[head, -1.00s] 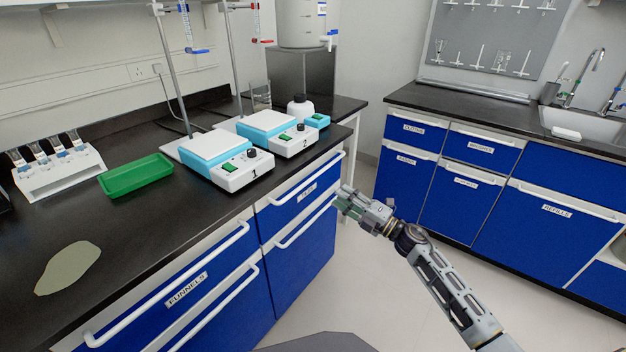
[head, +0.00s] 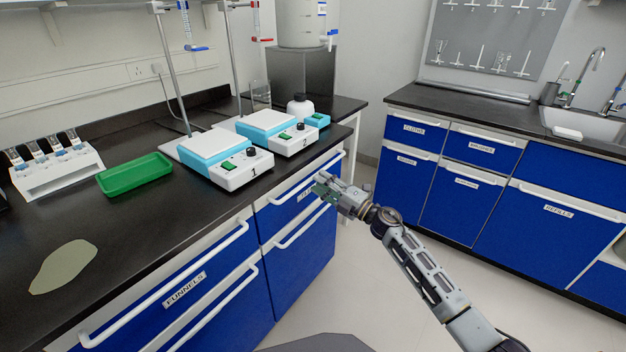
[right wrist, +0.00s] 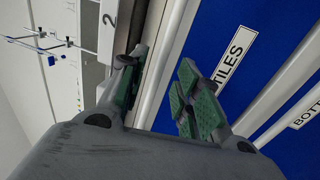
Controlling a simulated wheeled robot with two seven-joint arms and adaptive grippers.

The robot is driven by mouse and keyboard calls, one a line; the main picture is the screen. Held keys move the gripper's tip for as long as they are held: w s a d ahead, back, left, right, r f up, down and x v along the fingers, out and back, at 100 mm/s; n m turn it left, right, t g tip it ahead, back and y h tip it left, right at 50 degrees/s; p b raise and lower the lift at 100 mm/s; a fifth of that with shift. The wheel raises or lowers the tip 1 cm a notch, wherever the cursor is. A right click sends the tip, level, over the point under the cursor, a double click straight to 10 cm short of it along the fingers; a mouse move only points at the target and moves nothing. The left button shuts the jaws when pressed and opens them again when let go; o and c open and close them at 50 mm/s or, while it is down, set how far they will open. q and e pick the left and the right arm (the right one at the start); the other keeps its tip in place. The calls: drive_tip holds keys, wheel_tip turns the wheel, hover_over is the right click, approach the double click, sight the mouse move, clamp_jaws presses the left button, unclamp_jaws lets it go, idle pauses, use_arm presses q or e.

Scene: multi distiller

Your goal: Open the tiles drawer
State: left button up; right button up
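The tiles drawer (head: 275,214) is the upper blue drawer at the far end of the left bench. It looks closed, and its label is partly hidden by my gripper in the head view. In the right wrist view its "TILES" label (right wrist: 229,60) is clear. Its long white handle (head: 295,189) also shows in the right wrist view (right wrist: 172,62). My right gripper (head: 322,188) is at the drawer's front near the right part of the handle. In the right wrist view its fingers (right wrist: 160,95) are apart, with the handle running between them; contact cannot be told. My left gripper is out of view.
The bench top (head: 125,220) carries two numbered hotplates (head: 228,168), a green tray (head: 135,174) and a pipette rack (head: 58,170). A funnels drawer (head: 190,290) is nearer me, and another drawer (head: 300,255) lies below. Open floor separates the right-hand cabinets (head: 460,190).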

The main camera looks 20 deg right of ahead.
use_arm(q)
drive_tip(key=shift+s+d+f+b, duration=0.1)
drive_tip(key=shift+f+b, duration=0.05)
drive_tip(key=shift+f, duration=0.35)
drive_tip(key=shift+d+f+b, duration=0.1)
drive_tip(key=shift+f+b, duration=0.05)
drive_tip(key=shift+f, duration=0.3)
use_arm(e)
drive_tip(key=shift+x, duration=1.9)
drive_tip(key=shift+w, duration=0.1)
drive_tip(key=c, duration=0.7)
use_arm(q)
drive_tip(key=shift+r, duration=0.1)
use_arm(e)
clamp_jaws()
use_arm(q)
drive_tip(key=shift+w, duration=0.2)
